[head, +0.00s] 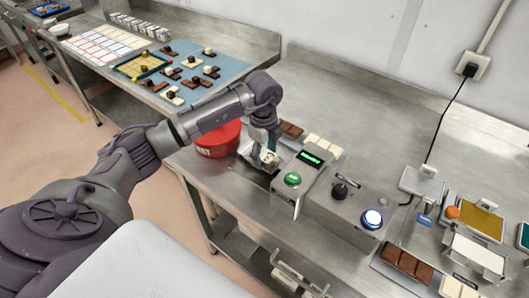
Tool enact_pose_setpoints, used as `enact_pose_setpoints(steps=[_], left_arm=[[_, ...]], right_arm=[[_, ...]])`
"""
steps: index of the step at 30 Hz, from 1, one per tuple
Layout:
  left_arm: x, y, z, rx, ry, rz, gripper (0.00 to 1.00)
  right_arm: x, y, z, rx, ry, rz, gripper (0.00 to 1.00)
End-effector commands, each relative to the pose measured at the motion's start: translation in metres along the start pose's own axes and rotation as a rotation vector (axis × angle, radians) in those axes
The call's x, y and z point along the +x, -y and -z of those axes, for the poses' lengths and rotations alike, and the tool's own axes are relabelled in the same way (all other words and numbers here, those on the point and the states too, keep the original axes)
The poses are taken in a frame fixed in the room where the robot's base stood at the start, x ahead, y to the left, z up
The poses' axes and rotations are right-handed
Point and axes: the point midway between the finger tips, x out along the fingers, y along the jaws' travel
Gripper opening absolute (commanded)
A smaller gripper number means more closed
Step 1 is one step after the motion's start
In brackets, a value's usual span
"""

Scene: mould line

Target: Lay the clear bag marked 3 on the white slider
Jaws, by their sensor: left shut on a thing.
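My left gripper (266,146) reaches in from the left and points down, at the left side of a small grey machine with a green button (292,179) and a lit green display (310,158). It is shut on a small pale thing with dark bits (268,157), which looks like the clear bag. Its mark cannot be read. A pale surface shows around and under it; I cannot tell whether this is the white slider or whether the bag touches it. The fingers partly hide this spot. My right gripper is not in view.
A red round container (218,140) stands close left of the gripper. Brown and white chocolate bars lie behind the machine. A grey control box with a lit blue-white button (372,219) stands to the right. A blue mat (222,64) with chocolate pieces lies further back.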

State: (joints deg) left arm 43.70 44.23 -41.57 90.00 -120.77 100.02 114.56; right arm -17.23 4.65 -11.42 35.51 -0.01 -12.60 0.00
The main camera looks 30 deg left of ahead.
Motion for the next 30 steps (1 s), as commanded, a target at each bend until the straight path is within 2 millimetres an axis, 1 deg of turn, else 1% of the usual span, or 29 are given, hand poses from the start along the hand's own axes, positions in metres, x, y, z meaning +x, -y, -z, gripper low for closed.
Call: enact_pose_setpoints(steps=[7,8,12,23,26,30], left_arm=[[0.000,0.000,0.000,0.000,0.000,0.001,0.21],[0.000,0.000,0.000,0.000,0.000,0.001,0.66],[0.000,0.000,0.000,0.000,0.000,0.001,0.90],[-0.002,0.000,0.000,0.000,0.000,0.001,0.91],[-0.011,0.001,0.000,0.000,0.000,0.003,0.91],[-0.036,0.001,-0.001,-0.001,0.001,0.005,0.91]], right_arm=[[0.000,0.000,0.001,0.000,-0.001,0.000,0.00],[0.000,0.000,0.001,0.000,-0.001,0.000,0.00],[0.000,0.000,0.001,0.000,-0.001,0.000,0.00],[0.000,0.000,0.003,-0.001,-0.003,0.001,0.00],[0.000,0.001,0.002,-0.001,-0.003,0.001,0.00],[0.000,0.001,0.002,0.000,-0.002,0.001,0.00]])
